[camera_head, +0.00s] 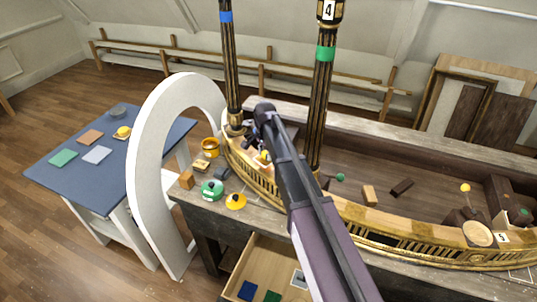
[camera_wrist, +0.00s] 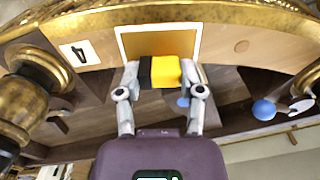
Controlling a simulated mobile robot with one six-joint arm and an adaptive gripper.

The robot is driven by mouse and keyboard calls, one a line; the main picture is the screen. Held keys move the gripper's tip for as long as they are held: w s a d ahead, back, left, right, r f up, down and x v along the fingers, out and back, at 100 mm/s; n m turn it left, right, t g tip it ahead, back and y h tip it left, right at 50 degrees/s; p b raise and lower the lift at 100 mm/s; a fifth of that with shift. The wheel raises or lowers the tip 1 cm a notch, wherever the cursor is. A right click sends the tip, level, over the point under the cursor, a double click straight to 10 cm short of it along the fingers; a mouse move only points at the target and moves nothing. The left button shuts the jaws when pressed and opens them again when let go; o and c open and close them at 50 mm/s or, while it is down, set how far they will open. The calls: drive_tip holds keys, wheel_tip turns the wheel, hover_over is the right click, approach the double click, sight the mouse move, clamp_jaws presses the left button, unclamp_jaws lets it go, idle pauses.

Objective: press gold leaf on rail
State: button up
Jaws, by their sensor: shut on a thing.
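In the wrist view my gripper (camera_wrist: 160,78) is shut on a small block (camera_wrist: 166,72), black on its left half and yellow on its right. A "1" label (camera_wrist: 80,53) is left of the square. In the head view my gripper (camera_head: 262,148) is at the rail's left end, mostly hidden by my arm.
A white arch (camera_head: 150,150) stands left. Pots and small blocks crowd the bench corner, including a green pot (camera_head: 212,190). A drawer (camera_head: 262,272) is open below.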

sight(266, 159)
drive_tip(key=shift+f+b, duration=0.85)
drive_tip(key=shift+f, duration=0.3)
drive_tip(key=shift+f+b, duration=0.65)
idle(2.1)
drive_tip(key=shift+r+p, duration=3.5)
drive_tip(key=shift+p, duration=0.05)
drive_tip(key=shift+f, duration=0.15)
